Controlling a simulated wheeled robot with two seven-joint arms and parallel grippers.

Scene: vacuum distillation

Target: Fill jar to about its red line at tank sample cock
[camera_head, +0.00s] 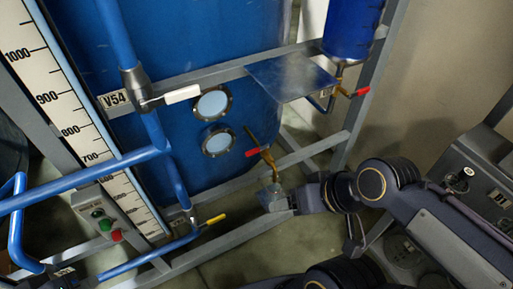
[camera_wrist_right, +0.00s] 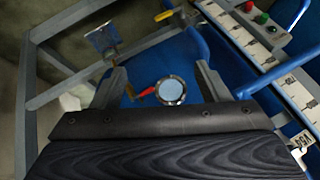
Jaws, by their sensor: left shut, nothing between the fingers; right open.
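The blue tank (camera_head: 185,100) stands behind a grey frame (camera_head: 225,70) with a metal shelf (camera_head: 285,76). A level scale (camera_head: 75,130), blue pipes and a yellow-handled valve (camera_head: 215,219) are at left. A blue vessel (camera_head: 350,30) hangs top right.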

